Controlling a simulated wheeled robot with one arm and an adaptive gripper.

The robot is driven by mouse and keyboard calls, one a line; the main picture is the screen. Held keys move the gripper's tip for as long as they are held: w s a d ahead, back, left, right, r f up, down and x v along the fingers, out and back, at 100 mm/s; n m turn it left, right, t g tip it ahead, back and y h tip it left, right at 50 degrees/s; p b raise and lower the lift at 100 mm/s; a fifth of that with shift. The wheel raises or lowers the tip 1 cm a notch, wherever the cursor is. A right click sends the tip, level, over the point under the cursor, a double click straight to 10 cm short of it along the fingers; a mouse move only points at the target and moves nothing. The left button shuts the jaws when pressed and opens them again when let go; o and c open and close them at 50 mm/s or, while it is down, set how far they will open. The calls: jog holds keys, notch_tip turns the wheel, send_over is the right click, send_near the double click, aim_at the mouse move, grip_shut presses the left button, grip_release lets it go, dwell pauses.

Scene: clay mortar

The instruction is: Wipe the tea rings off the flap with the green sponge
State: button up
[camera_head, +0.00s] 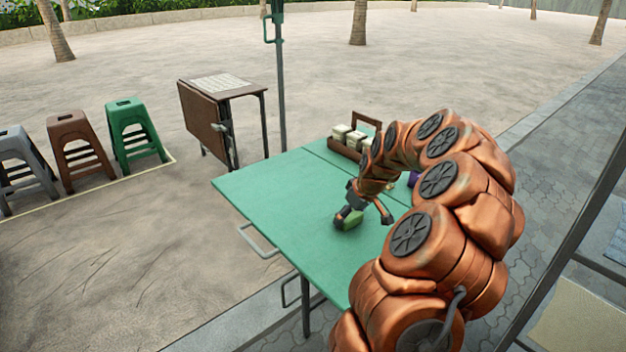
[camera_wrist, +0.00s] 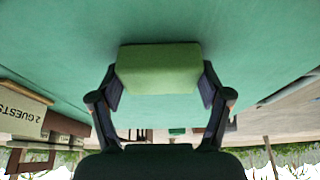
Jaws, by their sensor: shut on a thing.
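The green sponge (camera_head: 349,219) is at the green flap's surface, near the middle of the table in the head view. In the wrist view the sponge (camera_wrist: 158,69) sits between both dark fingers of my gripper (camera_wrist: 160,90), which is shut on it. My gripper also shows in the head view (camera_head: 366,212), reaching down from the right. I cannot tell whether the sponge touches the flap. The flap (camera_head: 270,195) is a flat green top; no tea rings can be made out on its visible part. My arm hides its right side.
A brown wooden caddy (camera_head: 343,150) with pale blocks stands at the table's far end, and a purple thing (camera_head: 413,178) is partly hidden behind my arm. A metal handle (camera_head: 258,240) juts from the left edge. A folding table (camera_head: 220,88) and several stools (camera_head: 133,128) stand apart at left.

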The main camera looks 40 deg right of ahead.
jog(key=shift+r+p, duration=0.95)
jog(key=shift+r, duration=3.15)
jog(key=shift+w+a, duration=0.1)
